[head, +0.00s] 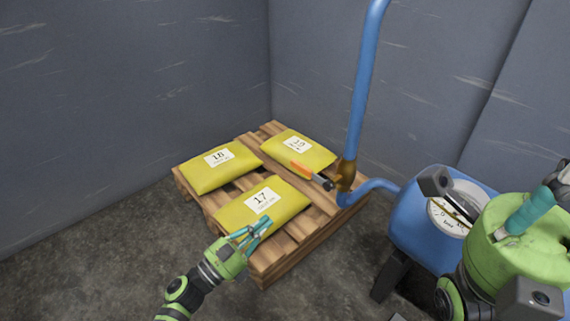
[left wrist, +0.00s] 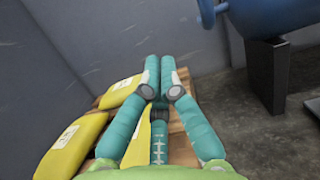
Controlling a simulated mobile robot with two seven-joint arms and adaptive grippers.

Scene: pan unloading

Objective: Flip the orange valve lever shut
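The orange valve lever (head: 303,171) sticks out to the left from a brass valve (head: 346,172) on the blue pipe (head: 363,85). It lies crosswise to the upright pipe, above the pallet's right side. My left gripper (head: 256,230) is below and left of the lever, near the front yellow bag, apart from the lever. Its teal fingers are extended with nothing between them, and they also show in the left wrist view (left wrist: 160,85). The lever is not visible in that view. My right gripper (head: 530,212) is at the right edge, partly cut off, far from the lever.
A wooden pallet (head: 262,266) carries three yellow bags (head: 220,168) below the lever. A blue tank (head: 415,225) with a round gauge (head: 455,212) stands right of the pallet. Grey walls (head: 130,80) close the corner behind. Bare floor (head: 110,235) lies left.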

